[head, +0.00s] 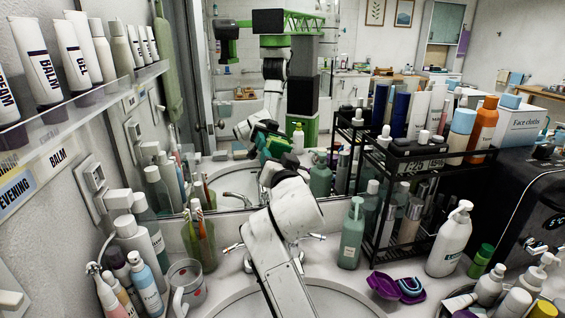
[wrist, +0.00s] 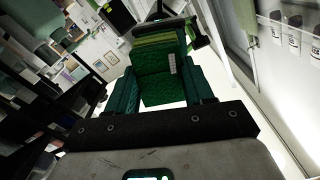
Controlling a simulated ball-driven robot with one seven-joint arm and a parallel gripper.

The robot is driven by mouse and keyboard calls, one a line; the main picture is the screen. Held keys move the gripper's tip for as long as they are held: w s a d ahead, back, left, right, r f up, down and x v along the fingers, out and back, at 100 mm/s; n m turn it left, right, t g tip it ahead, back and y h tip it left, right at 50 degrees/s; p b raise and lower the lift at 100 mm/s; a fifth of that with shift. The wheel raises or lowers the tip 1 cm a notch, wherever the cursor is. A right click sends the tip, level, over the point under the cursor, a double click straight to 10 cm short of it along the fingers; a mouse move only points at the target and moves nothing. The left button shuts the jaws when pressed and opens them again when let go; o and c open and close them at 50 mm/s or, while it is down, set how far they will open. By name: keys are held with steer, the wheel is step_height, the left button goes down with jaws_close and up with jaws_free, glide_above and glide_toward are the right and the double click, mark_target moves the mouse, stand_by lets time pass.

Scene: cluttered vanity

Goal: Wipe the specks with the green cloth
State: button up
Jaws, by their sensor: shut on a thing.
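The green cloth (wrist: 165,90) is in my gripper (wrist: 163,68) in the wrist view, between the two dark green fingers. It looks folded, with lighter green bands at its far end and a small pale patch on it. In the head view my white arm reaches up from the sink towards the mirror (head: 222,95) and hides my gripper from direct sight. The mirror reflects the arm and a green gripper end. I cannot make out the specks in either view.
A black rack (head: 400,165) crowded with bottles stands right of my arm. A green pump bottle (head: 351,235) and a white pump bottle (head: 450,240) stand near it. A cup (head: 187,282) and several bottles crowd the left. The sink basin (head: 335,298) lies below my arm.

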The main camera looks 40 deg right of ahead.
steer(key=shift+r+b, duration=0.2)
steer(key=shift+b, duration=0.2)
steer(key=s+d, duration=0.1)
steer(key=d+p, duration=0.1)
steer(key=shift+s+d, duration=0.35)
steer(key=shift+d, duration=0.05)
stand_by(3.7)
steer(key=shift+w+a, duration=0.1)
